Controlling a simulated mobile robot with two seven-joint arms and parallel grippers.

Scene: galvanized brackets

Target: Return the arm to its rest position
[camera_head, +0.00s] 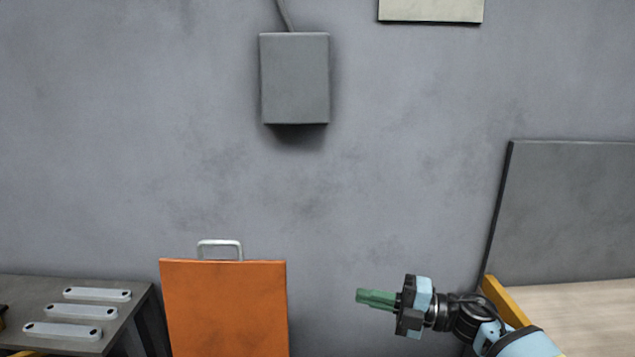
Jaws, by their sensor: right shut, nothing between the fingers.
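My right arm comes in from the lower right. Its gripper (360,297) has green fingers that point left, and they are shut with nothing between them. The gripper is in the air in front of the grey wall, to the right of an orange panel, and touches nothing that I can see. My left gripper does not show clearly; only a small dark and yellow bit is at the far left edge.
An orange panel (225,310) with a metal handle (220,243) stands at lower middle. Several galvanized brackets (80,311) lie on a grey table (30,289) at left. A grey box (295,78) hangs on the wall. A grey board (570,210) stands behind a pale surface (580,310) at right.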

